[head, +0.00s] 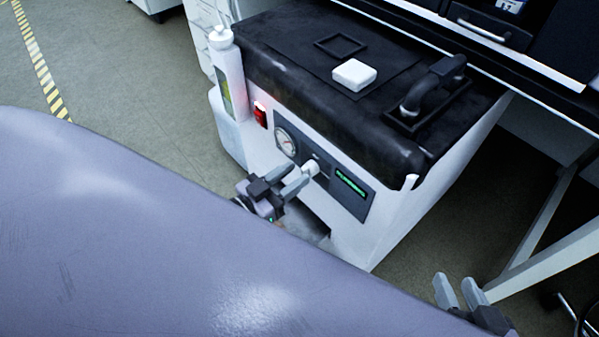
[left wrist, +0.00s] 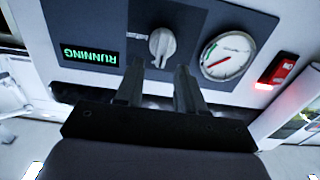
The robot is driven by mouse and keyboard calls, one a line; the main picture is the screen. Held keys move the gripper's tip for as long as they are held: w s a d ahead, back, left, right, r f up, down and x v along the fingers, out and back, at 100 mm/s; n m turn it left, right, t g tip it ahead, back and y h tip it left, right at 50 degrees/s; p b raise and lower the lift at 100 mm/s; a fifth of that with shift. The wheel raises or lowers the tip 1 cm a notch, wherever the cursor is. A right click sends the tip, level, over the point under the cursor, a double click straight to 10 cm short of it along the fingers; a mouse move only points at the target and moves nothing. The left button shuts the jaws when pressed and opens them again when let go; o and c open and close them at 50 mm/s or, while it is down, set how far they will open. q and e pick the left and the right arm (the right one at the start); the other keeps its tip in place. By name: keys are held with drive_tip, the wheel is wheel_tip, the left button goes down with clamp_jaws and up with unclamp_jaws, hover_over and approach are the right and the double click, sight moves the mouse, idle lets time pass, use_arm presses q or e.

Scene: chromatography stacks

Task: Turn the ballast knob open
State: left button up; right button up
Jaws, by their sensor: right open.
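The ballast knob (head: 312,168) is a small light knob on the dark front panel of the white pump unit (head: 385,225). In the left wrist view the knob (left wrist: 162,45) is round with a raised grip bar, tilted slightly off vertical. My left gripper (head: 292,178) is open just in front of it. In the left wrist view its fingertips (left wrist: 158,68) are spread, with the knob beyond and between them; I cannot tell whether they touch it. My right gripper (head: 460,291) is open and empty at the lower right, away from the unit.
A dial gauge (head: 286,141) and a lit red switch (head: 260,114) lie left of the knob. A green display (head: 350,182) lies right; it reads "RUNNING" in the left wrist view. A white bottle (head: 228,75) stands at the unit's left. A black handle (head: 432,90) is on top.

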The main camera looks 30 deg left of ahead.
sight(308, 171)
use_arm(q)
drive_tip(key=shift+x, duration=1.3)
drive_tip(key=c, duration=0.7)
drive_tip(key=shift+o, duration=0.2)
